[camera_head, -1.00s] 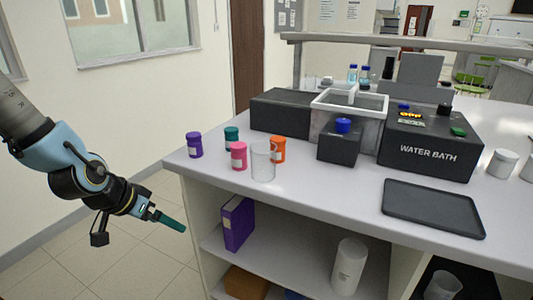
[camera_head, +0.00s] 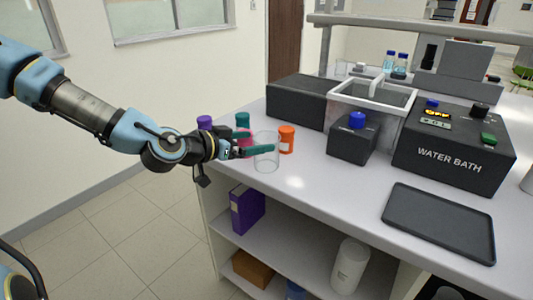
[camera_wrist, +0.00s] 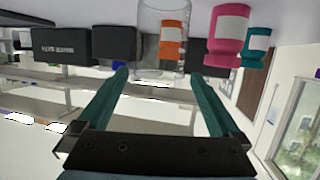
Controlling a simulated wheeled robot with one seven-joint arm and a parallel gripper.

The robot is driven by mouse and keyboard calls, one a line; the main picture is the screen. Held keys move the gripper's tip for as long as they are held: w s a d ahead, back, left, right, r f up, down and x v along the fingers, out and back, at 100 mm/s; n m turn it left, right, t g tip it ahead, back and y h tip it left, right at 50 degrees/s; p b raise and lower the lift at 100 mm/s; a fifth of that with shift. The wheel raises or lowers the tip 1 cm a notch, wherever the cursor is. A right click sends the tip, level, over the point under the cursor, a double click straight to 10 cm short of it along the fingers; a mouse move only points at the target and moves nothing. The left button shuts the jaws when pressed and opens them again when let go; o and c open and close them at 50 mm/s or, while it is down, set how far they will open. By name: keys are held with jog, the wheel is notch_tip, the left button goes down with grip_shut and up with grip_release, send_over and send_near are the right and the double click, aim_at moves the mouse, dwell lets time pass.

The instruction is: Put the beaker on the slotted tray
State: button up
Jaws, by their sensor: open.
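The clear beaker (camera_head: 266,158) stands upright near the left front of the bench. It also shows at the top of the wrist view (camera_wrist: 150,45), with the orange jar seen through it. My gripper (camera_head: 262,142) is open, its green fingers pointing at the beaker from the left. In the wrist view the open fingers (camera_wrist: 159,74) point toward the beaker, spread about as wide as it; I cannot tell whether they touch it. The dark flat tray (camera_head: 438,222) lies empty at the bench's right front; no slots can be made out.
Close around the beaker are an orange jar (camera_head: 287,139), a pink jar (camera_wrist: 228,35), a teal jar (camera_head: 242,119) and a purple jar (camera_head: 204,122). The water bath (camera_head: 453,150) and a dark box with a blue knob (camera_head: 354,143) stand behind. Bench between beaker and tray is clear.

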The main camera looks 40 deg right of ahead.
aim_at(276, 139)
jog(key=p+x, duration=0.2)
jog(key=x, duration=0.2)
jog(key=shift+d+f, duration=0.25)
jog(key=shift+d, duration=0.2)
jog(key=c, duration=1.3)
jog(key=shift+r, duration=0.1)
jog(key=shift+r, duration=0.1)
